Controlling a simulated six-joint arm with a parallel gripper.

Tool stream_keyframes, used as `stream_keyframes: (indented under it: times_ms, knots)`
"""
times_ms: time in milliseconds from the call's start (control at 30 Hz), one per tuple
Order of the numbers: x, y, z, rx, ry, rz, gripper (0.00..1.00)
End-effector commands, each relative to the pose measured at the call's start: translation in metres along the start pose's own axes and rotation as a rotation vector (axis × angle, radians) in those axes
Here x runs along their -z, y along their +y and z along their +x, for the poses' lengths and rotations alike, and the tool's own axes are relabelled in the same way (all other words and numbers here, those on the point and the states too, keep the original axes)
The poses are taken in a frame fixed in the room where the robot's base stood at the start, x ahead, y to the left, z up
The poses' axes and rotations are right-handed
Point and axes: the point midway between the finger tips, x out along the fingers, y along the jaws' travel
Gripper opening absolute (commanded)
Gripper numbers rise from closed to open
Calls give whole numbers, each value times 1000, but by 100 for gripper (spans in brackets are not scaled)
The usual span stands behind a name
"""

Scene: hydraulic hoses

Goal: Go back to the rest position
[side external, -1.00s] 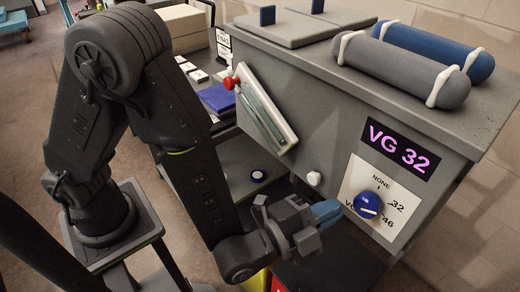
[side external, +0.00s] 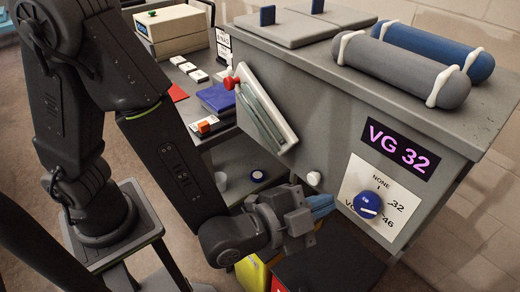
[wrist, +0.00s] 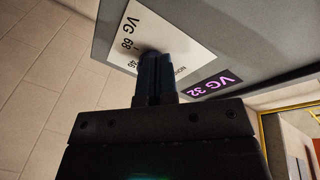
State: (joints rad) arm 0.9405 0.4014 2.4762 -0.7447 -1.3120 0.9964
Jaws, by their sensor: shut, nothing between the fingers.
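My gripper (side external: 320,206) is shut and empty, with its blue fingertips together. It is a little left of the blue selector knob (side external: 368,205) on the white dial plate (side external: 390,182) of the grey machine (side external: 330,120), apart from it in the side view. The purple-lettered display (side external: 398,150) reads VG 32. It also shows in the wrist view (wrist: 216,84).
A grey and a blue cylinder (side external: 455,52) lie on top of the machine. A yellow bin (side external: 252,272) and a dark red-marked bin (side external: 330,262) stand below my gripper. A cluttered bench (side external: 205,100) is behind my arm.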

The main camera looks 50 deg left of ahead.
Motion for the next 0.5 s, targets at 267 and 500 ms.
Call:
stream_keyframes:
  times_ms: [267,500]
  knots:
    - [-5,-66,18,-221,-165,-374,0]
    - [-20,-116,-4,-347,-330,-566,0]
